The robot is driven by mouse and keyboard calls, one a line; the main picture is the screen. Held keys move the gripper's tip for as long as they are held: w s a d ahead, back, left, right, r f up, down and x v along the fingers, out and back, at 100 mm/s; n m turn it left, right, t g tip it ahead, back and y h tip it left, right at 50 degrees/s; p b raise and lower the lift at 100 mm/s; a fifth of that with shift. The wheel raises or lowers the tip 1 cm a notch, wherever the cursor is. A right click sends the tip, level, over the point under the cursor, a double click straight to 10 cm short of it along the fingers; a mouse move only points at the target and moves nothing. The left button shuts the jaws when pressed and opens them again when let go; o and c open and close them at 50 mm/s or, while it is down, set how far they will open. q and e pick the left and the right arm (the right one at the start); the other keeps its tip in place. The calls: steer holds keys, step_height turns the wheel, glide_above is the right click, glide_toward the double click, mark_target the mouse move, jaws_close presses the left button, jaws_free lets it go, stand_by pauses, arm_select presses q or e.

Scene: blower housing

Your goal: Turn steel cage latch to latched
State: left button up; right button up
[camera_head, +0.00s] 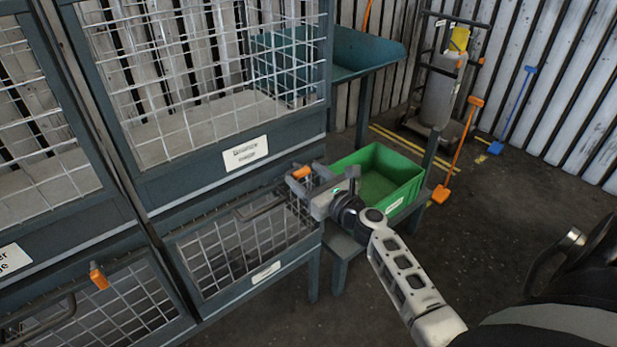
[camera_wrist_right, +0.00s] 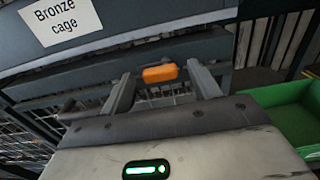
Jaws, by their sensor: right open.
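An orange latch handle (camera_head: 301,172) sits at the right end of the cage front, between the upper and lower cages. In the right wrist view the orange handle (camera_wrist_right: 160,73) lies between my fingertips. My right gripper (camera_head: 308,183) is open around or just short of it; contact cannot be told. My right gripper's fingers (camera_wrist_right: 160,82) stand apart on both sides. A second orange latch (camera_head: 98,276) is at the lower left cage. A label in the wrist view reads "Bronze cage" (camera_wrist_right: 62,20); no label reading steel is legible. My left gripper is not in view.
A green bin (camera_head: 378,172) stands on a low stand just right of the gripper. A teal sloped tray (camera_head: 365,52) is behind it. An orange shovel (camera_head: 460,150) and a blue one (camera_head: 515,110) lean at the back right.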

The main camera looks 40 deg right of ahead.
steer(key=c, duration=1)
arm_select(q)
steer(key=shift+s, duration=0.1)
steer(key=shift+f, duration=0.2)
arm_select(e)
steer(key=shift+f+n, duration=0.1)
steer(key=shift+n, duration=0.2)
steer(key=shift+f+n+b, duration=0.1)
steer(key=shift+n+b, duration=0.4)
steer(key=shift+b, duration=0.1)
steer(key=n+b, duration=0.1)
steer(key=n, duration=0.1)
steer(key=shift+f+n+b, duration=0.15)
steer(key=shift+n+b, duration=0.15)
arm_select(q)
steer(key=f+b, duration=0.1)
steer(key=b, duration=0.1)
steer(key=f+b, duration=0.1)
steer(key=b, duration=0.1)
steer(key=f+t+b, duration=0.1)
steer(key=b, duration=0.1)
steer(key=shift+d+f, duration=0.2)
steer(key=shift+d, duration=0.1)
arm_select(e)
steer(key=n, duration=1.3)
steer(key=shift+d+f+n, duration=0.2)
steer(key=shift+d+n, duration=0.1)
